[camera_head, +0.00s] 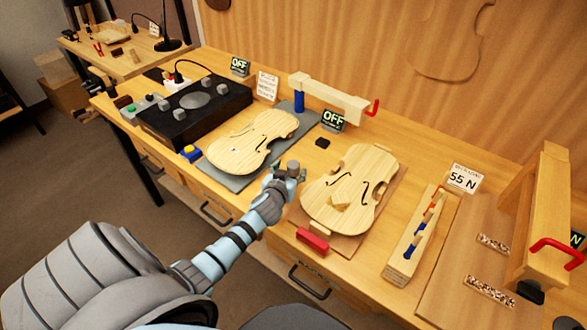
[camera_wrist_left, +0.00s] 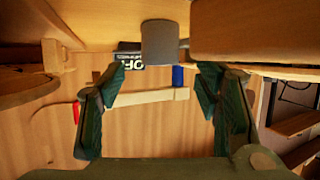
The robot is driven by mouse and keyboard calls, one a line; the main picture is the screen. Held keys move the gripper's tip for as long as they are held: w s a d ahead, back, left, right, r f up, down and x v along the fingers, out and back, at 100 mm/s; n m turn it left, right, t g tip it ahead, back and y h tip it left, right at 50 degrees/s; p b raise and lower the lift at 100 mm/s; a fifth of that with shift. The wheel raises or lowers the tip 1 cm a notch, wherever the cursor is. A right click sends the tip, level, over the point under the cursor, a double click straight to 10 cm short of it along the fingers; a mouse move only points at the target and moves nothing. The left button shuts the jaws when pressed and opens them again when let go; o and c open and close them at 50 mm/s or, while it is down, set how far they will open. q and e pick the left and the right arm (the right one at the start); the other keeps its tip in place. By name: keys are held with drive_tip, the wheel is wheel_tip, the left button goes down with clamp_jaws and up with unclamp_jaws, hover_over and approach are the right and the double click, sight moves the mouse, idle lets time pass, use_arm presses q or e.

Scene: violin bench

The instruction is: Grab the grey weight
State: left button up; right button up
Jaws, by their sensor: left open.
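The grey weight (camera_wrist_left: 165,42) is a small, plain grey block or cylinder at the top middle of the left wrist view, where the picture is upside down. It stands on the bench top, between the two violin plates. In the head view it seems to be the small grey shape (camera_head: 293,167) just past my left fingertips, partly hidden by them. My left gripper (camera_head: 281,178) is low over the bench's front part. In the wrist view its fingers (camera_wrist_left: 162,82) are spread wide with nothing between the tips, and the weight lies beyond them. My right gripper does not show.
One pale violin plate (camera_head: 240,141) lies on a grey mat left of my gripper; another (camera_head: 349,190) lies to the right. A red block (camera_head: 312,240) sits near the front edge. A wooden clamp arm (camera_head: 335,98) with a blue post stands behind.

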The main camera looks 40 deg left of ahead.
sight(292, 166)
use_arm(q)
drive_tip(key=b+x, duration=0.1)
drive_tip(key=x, duration=0.3)
drive_tip(key=shift+w, duration=0.1)
drive_tip(key=shift+w+a+f+b, duration=0.2)
drive_tip(key=shift+w+b, duration=0.1)
drive_tip(key=shift+w, duration=0.1)
drive_tip(key=shift+r, duration=0.15)
clamp_jaws()
